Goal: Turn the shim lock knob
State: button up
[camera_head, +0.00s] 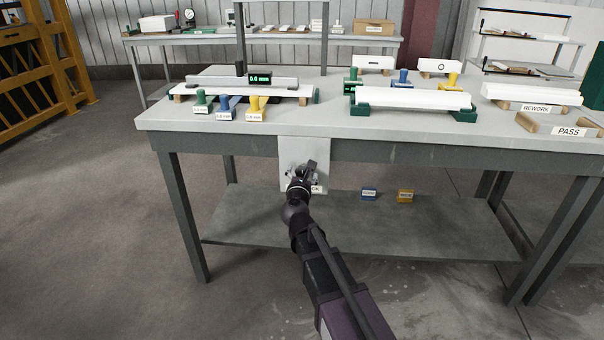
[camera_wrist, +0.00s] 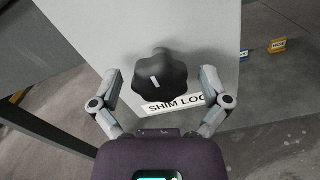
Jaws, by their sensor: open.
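The shim lock knob (camera_wrist: 160,78) is a black lobed knob with a white pointer line, seen in the wrist view. It sits on a light grey panel (camera_wrist: 95,22) above a white label reading "SHIM LOC" (camera_wrist: 175,104), partly covered by a finger. In the head view the panel (camera_head: 291,150) hangs from the front of the workbench, and my gripper hides the knob. My gripper (camera_wrist: 160,88) is open, with one finger on each side of the knob. I see gaps between the fingers and the knob, and cannot tell the depth between them.
The workbench top (camera_head: 235,120) holds white boards, gauge blocks and a green display (camera_head: 260,78). A lower shelf (camera_head: 350,230) carries a blue block (camera_head: 369,194) and an orange block (camera_head: 405,196). Table legs stand at left and right.

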jog(key=c, duration=1.1)
jog(key=shift+c, duration=0.2)
jog(key=shift+m, duration=0.3)
jog(key=m, duration=0.8)
jog(key=shift+m, duration=0.4)
jog(key=m, duration=0.4)
jog(key=shift+r+m, duration=0.1)
jog(key=shift+m, duration=2.2)
